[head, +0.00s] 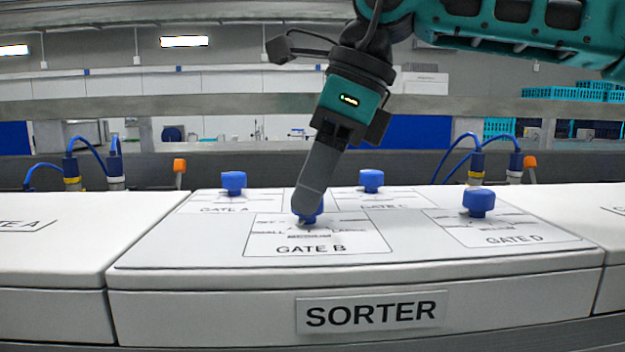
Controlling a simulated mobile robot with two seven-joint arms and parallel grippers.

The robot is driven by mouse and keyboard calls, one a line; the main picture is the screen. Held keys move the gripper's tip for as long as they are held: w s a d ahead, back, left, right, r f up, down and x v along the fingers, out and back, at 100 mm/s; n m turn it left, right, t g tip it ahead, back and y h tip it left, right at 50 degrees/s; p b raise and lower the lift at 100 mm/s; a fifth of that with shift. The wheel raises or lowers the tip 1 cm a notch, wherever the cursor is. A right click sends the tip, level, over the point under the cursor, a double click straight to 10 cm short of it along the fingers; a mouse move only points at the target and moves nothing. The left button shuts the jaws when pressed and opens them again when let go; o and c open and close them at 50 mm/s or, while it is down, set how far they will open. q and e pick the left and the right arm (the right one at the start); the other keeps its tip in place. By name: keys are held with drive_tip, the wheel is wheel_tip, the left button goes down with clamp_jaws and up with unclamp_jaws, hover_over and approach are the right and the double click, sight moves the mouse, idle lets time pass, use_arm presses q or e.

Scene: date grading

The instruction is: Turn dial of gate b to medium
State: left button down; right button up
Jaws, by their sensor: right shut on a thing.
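The blue dial of gate B (309,216) stands on a white label plate marked GATE B (318,249) on the sorter panel. My right gripper (309,205) comes down from above, tilted, and is shut on this dial. Its grey fingers hide most of the dial, and the dial's setting cannot be read. Words around the dial are small; "SMALL" shows at its left and others are partly hidden. My left gripper is not in view.
Other blue dials stand at gate A (233,182), at the back right (371,180) and at gate D (478,202). The sorter box (180,300) has a SORTER sign (371,312) in front. Blue cables and orange-topped parts stand behind.

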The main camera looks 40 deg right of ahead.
drive_tip(key=n+g, duration=0.1)
drive_tip(key=n, duration=0.1)
drive_tip(key=n+g+y, duration=0.1)
drive_tip(key=n, duration=0.2)
drive_tip(key=shift+w+n, duration=0.2)
drive_tip(key=shift+n, duration=0.1)
idle(0.5)
drive_tip(key=o, duration=1)
drive_tip(key=v, duration=1.3)
